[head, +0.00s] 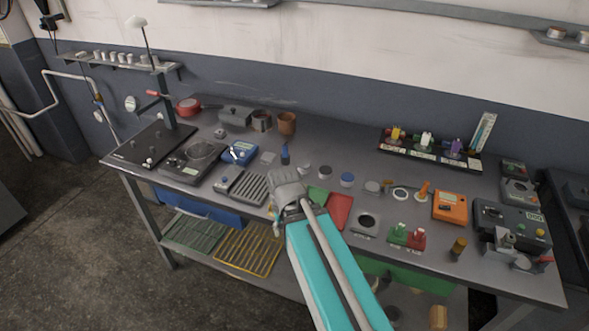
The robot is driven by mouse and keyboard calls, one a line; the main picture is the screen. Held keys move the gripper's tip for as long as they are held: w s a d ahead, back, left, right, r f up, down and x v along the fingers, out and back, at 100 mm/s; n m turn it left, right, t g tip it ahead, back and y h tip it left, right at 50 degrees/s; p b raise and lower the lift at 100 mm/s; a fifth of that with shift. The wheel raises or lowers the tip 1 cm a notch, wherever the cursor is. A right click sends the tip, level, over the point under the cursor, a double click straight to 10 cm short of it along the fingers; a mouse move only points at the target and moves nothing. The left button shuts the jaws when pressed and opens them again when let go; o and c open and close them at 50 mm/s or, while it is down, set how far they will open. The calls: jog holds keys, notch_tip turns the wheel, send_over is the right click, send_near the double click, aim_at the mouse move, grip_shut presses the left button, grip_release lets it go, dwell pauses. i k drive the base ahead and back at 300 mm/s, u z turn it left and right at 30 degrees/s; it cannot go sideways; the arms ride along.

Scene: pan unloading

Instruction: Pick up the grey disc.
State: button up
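A small grey disc (325,171) lies on the workbench (330,150) beside a blue disc (347,179). Another low grey round piece (373,187) lies to the right of the blue one; I cannot tell which is the task's disc. My gripper (278,224) is at the end of my teal arm, over the front middle of the bench, to the left of and nearer than both grey pieces. The gripper and wrist hide its fingertips, so I cannot tell whether it is open, shut or holding anything.
Green (318,196) and red (339,210) flat pieces lie right of my gripper. A slotted grey block (250,187) lies to its left, and a dark blue upright item (285,155) stands behind.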

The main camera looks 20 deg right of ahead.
aim_at(304, 167)
jog(key=u, duration=0.45)
jog(key=k, duration=1)
jog(key=z, duration=0.65)
jog(key=i, duration=1)
jog(key=u, duration=0.05)
